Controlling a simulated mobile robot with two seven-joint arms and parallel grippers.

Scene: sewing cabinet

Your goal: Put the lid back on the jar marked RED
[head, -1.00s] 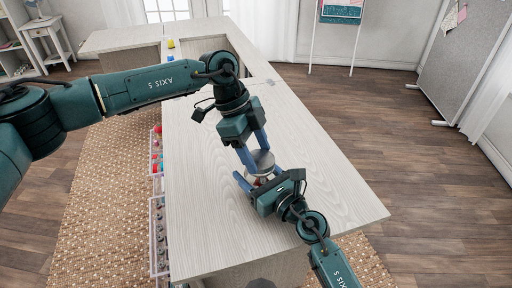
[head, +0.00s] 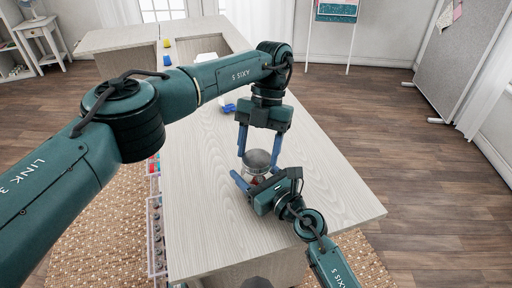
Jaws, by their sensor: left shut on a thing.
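A small clear jar with red contents (head: 253,177) stands on the pale wood tabletop, partly hidden by my grippers. A round grey metallic lid (head: 257,159) shows at the jar's top; whether it is seated or slightly above the rim I cannot tell. My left gripper (head: 259,162) points down from above, shut on the lid, with one blue finger on each side. My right gripper (head: 257,177) comes in low from the front right, its blue fingers around the jar. Whether they press on it is unclear. No marking on the jar is readable.
The long cabinet top (head: 205,190) is mostly clear around the jar. A blue object (head: 228,108) lies behind, and small yellow (head: 167,43) and blue (head: 167,60) items stand farther back. Open bins (head: 155,235) line the cabinet's left side.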

